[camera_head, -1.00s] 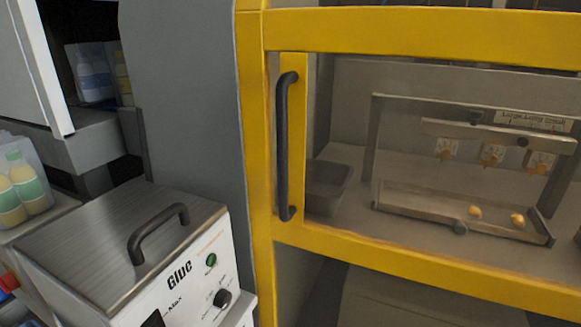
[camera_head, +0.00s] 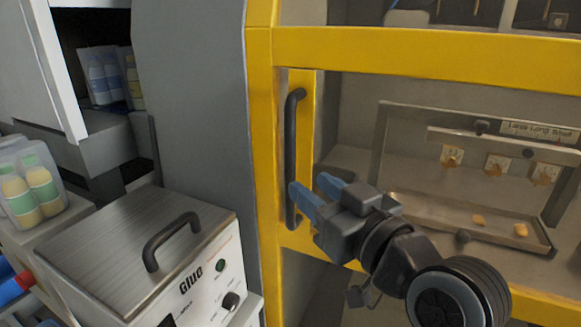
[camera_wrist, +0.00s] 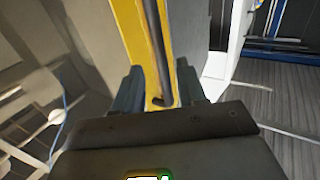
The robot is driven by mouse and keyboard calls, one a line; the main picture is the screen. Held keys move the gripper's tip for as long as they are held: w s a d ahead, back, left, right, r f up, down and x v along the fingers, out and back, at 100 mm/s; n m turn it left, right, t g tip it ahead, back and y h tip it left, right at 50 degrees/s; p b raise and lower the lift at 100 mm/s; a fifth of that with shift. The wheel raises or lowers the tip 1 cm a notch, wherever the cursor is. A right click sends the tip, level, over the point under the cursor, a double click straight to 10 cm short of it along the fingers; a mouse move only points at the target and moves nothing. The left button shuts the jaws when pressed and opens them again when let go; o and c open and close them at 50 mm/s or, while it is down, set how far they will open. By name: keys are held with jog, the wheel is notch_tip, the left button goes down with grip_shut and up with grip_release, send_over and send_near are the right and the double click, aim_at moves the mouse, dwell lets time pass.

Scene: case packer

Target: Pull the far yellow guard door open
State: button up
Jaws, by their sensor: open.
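The yellow guard door (camera_head: 420,52) is shut across the machine opening, with a clear pane showing the inside. Its dark vertical handle (camera_head: 291,150) is on the yellow left frame. My gripper (camera_head: 312,190) is open, with its blue fingers near the lower part of the handle. In the wrist view, the handle (camera_wrist: 156,50) runs down between the two fingers (camera_wrist: 160,95) along the yellow frame. I cannot tell whether either finger touches it. My gripper hides a bit of the door's lower frame in the head view.
A glue unit (camera_head: 150,250) with a metal lid and a raised handle stands at the lower left, close to the door. A grey panel (camera_head: 195,100) stands left of the door. Bottles in clear packs (camera_head: 32,188) are at the far left.

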aim_at(293, 172)
jog(key=p+x, duration=0.1)
jog(key=x, duration=0.6)
jog(key=shift+w+a, duration=0.15)
jog(key=shift+c, duration=0.2)
grip_shut()
